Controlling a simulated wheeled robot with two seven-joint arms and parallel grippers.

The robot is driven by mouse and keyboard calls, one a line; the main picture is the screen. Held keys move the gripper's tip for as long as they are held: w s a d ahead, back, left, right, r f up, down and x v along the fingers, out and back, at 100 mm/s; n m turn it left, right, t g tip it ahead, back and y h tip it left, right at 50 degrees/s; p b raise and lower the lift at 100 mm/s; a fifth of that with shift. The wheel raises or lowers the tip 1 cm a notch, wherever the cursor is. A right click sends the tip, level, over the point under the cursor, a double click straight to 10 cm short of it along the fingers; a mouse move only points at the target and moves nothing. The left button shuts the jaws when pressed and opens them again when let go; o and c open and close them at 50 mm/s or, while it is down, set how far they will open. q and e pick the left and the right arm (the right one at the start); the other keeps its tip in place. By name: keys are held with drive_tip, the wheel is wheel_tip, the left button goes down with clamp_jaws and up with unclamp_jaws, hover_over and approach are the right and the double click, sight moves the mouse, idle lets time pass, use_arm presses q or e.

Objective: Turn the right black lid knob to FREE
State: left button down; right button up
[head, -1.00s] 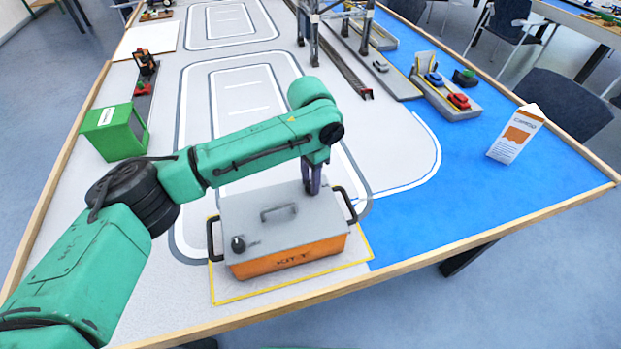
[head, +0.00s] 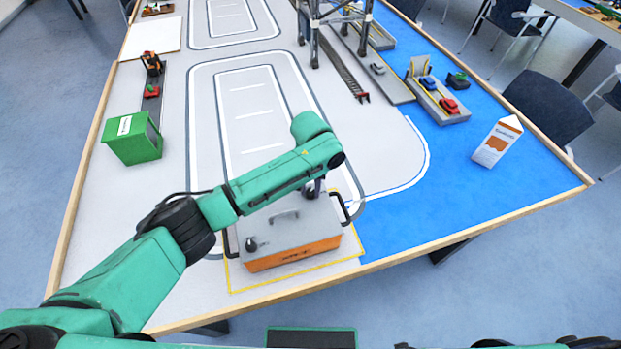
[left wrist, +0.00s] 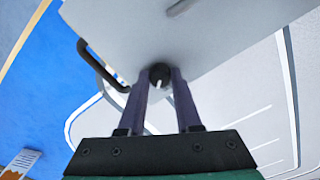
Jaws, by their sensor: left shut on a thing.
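The kit box (head: 295,254) has an orange front and a grey lid (head: 290,233); it stands inside a yellow outline on the table. My left gripper (head: 313,191) reaches down to the lid's far right part. In the left wrist view, the right black lid knob (left wrist: 160,75) sits between the two fingertips of my left gripper (left wrist: 160,80), which are shut on it. A short white mark on the knob shows there. The arm hides most of this knob in the head view. The left black knob (head: 251,245) stands free at the lid's front left. My right gripper is out of view.
A grey handle (head: 284,215) stands mid-lid, and a black side handle (head: 348,209) is close to my left gripper. A green container (head: 132,139) is at left, a carton (head: 498,141) at right. The table's wooden rim (head: 470,232) runs along the front.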

use_arm(q)
drive_tip(key=n+p, duration=0.2)
drive_tip(key=n, duration=0.1)
drive_tip(key=n+p, duration=0.1)
drive_tip(key=p, duration=0.1)
drive_tip(key=shift+d+r+n, duration=0.1)
drive_tip(key=shift+r+n, duration=0.15)
drive_tip(key=shift+n, duration=0.05)
drive_tip(key=n+p, duration=0.1)
drive_tip(key=n, duration=0.1)
drive_tip(key=shift+f+n, duration=0.1)
drive_tip(key=shift+n, duration=0.2)
drive_tip(key=shift+f+n+p, duration=0.1)
drive_tip(key=shift+n+p, duration=0.65)
drive_tip(key=shift+n, duration=0.55)
drive_tip(key=c, duration=0.6)
unclamp_jaws()
